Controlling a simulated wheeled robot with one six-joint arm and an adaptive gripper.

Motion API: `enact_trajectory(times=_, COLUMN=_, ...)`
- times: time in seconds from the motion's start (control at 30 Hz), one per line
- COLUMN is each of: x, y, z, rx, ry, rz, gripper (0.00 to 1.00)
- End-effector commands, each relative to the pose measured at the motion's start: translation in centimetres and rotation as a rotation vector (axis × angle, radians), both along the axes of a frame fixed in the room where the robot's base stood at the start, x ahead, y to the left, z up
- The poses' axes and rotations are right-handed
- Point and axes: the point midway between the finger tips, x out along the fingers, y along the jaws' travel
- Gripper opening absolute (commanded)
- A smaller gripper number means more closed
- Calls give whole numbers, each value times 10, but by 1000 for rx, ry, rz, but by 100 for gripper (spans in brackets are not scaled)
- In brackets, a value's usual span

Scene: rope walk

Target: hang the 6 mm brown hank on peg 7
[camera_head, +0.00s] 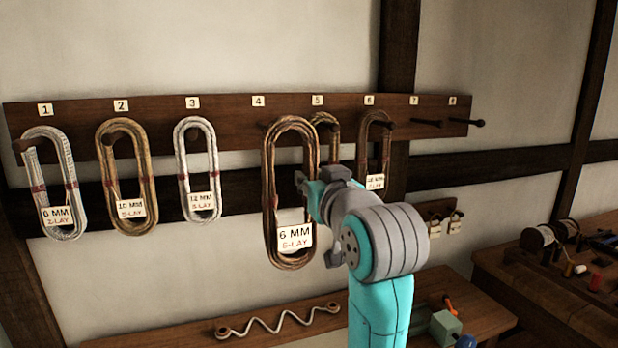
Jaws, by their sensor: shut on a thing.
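The brown hank (268,200) hangs upright in front of the peg board near number 4, with a tag reading 6 MM S-LAY. My gripper (308,190) is shut on its right side; the fingertips are partly hidden. I cannot tell whether the hank's top touches peg 4. Peg 7 (427,122) is bare, under its number plate (414,100) on the right part of the peg board (235,122).
Pale hanks hang on pegs 1 (70,165) and 3 (214,160), a tan hank (145,165) on peg 2. Brown hanks (334,145) (385,145) hang at pegs 5 and 6, partly behind my arm. Peg 8 (465,123) is bare. A cluttered bench (500,270) stands at right.

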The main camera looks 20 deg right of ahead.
Motion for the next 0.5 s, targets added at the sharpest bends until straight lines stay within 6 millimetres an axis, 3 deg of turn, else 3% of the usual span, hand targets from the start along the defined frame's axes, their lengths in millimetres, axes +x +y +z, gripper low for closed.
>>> enact_trajectory(times=0.5, x=-36, y=0, z=1, rx=0, ry=-3, rz=0, gripper=0)
